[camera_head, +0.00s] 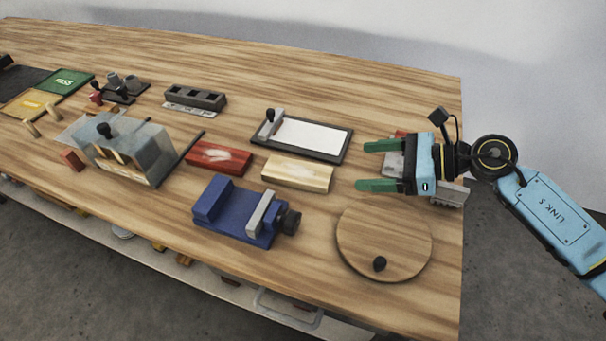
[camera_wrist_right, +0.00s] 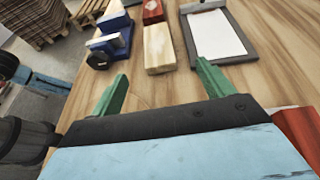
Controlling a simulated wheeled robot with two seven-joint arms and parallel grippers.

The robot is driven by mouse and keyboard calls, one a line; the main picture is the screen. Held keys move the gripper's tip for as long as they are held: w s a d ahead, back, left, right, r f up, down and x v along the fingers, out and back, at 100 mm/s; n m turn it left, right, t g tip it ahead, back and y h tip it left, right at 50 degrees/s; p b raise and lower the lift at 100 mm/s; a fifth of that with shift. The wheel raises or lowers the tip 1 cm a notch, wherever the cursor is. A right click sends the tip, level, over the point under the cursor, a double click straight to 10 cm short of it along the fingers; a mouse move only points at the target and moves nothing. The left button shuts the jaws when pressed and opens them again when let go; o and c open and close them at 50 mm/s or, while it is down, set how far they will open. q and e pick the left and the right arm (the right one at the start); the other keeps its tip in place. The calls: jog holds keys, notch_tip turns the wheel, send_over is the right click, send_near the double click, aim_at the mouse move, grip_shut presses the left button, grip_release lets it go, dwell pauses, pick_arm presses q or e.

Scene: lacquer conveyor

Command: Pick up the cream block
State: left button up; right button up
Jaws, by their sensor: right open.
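The cream block (camera_head: 298,173) lies flat on the wooden table, between the blue vise and the framed white board in the head view. In the right wrist view the cream block (camera_wrist_right: 158,49) lies beyond the fingertips, roughly in line with the gap between them. My right gripper (camera_head: 370,166) is open and empty to the right of the block, its green fingers pointing left toward it and apart from it. Both green fingers also show in the right wrist view (camera_wrist_right: 160,80). My left gripper is not in view.
A red block (camera_head: 219,157) lies left of the cream block. A blue vise (camera_head: 235,212) stands in front, a framed white board (camera_head: 303,137) behind. A round wooden disc (camera_head: 385,240) with a black knob lies at the front right. Grey and red items sit under my right gripper.

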jog(key=shift+a+f, duration=0.25)
jog(key=shift+f, duration=0.5)
send_near(309, 173)
jog(key=x, duration=0.5)
jog(key=shift+w+d+f, duration=0.2)
jog(key=shift+b+x, duration=0.35)
jog(key=shift+x, duration=2.35)
jog(key=shift+s+r, duration=0.2)
jog(key=c, duration=1.1)
